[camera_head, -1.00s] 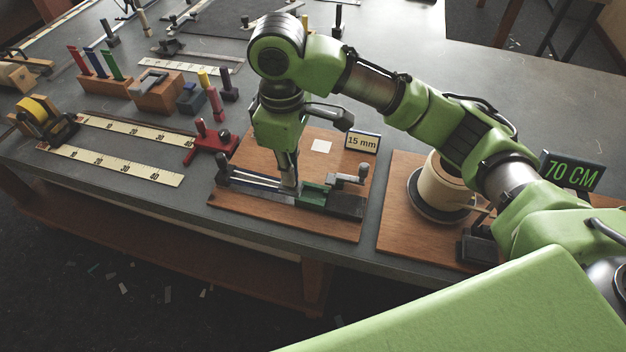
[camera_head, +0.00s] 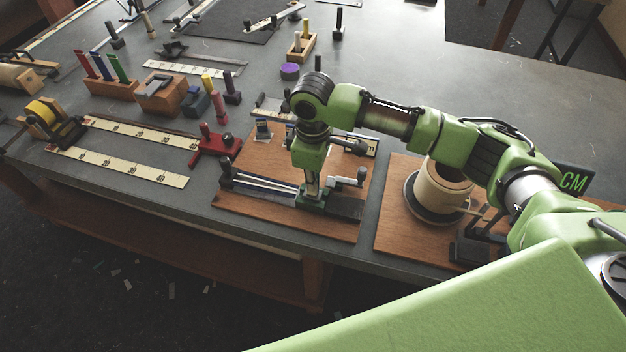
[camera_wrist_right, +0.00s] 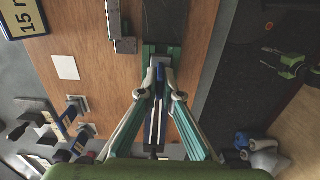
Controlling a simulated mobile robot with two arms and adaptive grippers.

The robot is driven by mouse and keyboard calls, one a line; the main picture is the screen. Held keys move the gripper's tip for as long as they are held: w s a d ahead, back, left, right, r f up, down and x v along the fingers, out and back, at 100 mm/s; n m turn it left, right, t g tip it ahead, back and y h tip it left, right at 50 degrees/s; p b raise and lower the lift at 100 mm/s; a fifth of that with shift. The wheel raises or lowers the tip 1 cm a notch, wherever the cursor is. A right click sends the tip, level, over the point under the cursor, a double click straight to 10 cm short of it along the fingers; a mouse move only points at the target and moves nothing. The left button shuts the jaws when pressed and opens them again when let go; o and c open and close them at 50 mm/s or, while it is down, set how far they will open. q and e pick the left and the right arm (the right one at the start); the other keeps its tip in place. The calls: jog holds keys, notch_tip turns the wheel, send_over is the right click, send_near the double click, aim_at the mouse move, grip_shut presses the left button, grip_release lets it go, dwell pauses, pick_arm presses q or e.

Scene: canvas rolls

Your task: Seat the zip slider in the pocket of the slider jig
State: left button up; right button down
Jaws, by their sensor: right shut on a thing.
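The slider jig's green block (camera_head: 316,205) lies on a wooden board (camera_head: 270,214), in line with a dark bar (camera_head: 345,211). In the right wrist view the green block (camera_wrist_right: 148,54) is just beyond the fingertips. My right gripper (camera_head: 311,194) points down at the green block and is shut. A small grey piece, apparently the zip slider (camera_wrist_right: 162,61), shows between its fingertips (camera_wrist_right: 161,68). The fingers hide most of the slider and the pocket, so I cannot tell whether it is inside. Pale zip tapes (camera_head: 262,183) run left from there.
A grey clamp (camera_head: 350,182) stands beside the bar. A spool (camera_head: 440,188) sits on another board at the right. A red stand (camera_head: 214,142), rulers (camera_head: 120,167) and a tape dispenser (camera_head: 50,118) are at the left. The table's front edge is close to the board.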

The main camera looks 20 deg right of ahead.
jog(key=shift+f, duration=0.1)
jog(key=c, duration=2.2)
grip_release()
jog(key=shift+c, duration=0.2)
notch_tip(320, 180, up, 11)
jog(key=b, duration=0.2)
jog(key=shift+a+b, duration=0.1)
jog(key=shift+b, duration=0.3)
jog(key=shift+r, duration=0.65)
